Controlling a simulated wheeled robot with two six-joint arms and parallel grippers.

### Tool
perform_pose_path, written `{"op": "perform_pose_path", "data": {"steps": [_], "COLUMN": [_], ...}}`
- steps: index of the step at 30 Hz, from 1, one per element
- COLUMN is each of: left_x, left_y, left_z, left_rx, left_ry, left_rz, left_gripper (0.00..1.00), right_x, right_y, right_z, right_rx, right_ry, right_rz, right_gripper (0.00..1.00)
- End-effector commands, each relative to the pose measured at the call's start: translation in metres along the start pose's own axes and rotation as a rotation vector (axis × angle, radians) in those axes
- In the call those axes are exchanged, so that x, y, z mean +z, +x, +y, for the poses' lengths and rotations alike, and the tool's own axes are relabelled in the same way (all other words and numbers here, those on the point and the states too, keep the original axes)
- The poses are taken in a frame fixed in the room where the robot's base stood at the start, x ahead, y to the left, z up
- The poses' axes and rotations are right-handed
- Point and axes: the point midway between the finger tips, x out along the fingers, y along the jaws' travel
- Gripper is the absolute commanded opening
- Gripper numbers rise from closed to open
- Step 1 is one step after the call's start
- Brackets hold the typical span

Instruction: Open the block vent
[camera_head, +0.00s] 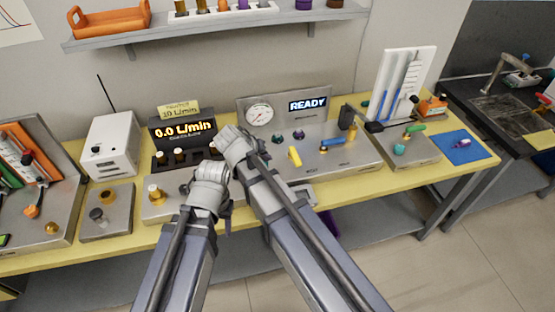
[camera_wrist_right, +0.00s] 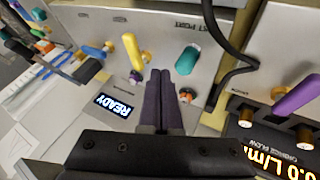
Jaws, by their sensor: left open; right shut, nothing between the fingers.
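The grey panel (camera_head: 350,160) with a gauge and a "READY" display carries a yellow handle (camera_head: 294,156) and a blue handle (camera_head: 332,144). In the right wrist view the yellow handle (camera_wrist_right: 132,52) and a teal handle (camera_wrist_right: 187,60) flank my fingertips. No readable label shows which part is the block vent. My right gripper (camera_head: 235,143) is over the panel's left end; its fingers (camera_wrist_right: 161,90) are shut and empty, close to the teal handle; contact cannot be told. My left gripper (camera_head: 210,175) is open beside it, its fingers largely hidden.
A flow display (camera_head: 183,132) reading 0.0 L/min stands left of the panel. A purple handle (camera_wrist_right: 298,96) is near it in the wrist view. A black cable (camera_wrist_right: 215,40) loops past the teal handle. A white box (camera_head: 110,143) stands further left, a blue mat (camera_head: 460,146) at right.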

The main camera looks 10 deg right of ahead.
Motion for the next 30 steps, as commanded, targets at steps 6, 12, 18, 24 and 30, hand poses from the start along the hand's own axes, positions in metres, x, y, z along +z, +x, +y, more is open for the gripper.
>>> {"op": "perform_pose_path", "data": {"steps": [6, 12, 18, 24, 30], "left_x": [-0.002, -0.004, -0.004, -0.004, -0.004], "left_y": [0.035, 0.063, 0.076, 0.074, 0.074], "left_z": [0.003, 0.006, 0.007, 0.007, 0.007], "left_rx": [0.0, 0.0, 0.0, 0.0, 0.0], "left_ry": [0.0, 0.0, 0.0, 0.0, 0.0], "left_rz": [0.0, 0.0, 0.0, 0.0, 0.0], "left_gripper": [0.5, 0.5, 0.5, 0.5, 0.5], "right_x": [0.003, 0.003, 0.001, 0.001, 0.0], "right_y": [0.041, 0.076, 0.099, 0.108, 0.112], "right_z": [-0.003, -0.003, 0.006, 0.028, 0.035], "right_rx": [0.001, 0.001, 0.001, 0.0, 0.0], "right_ry": [0.002, 0.002, 0.004, 0.001, 0.001], "right_rz": [-0.002, -0.002, -0.002, -0.001, 0.0], "right_gripper": [0.0, 0.0, 0.0, 0.0, 0.0]}}
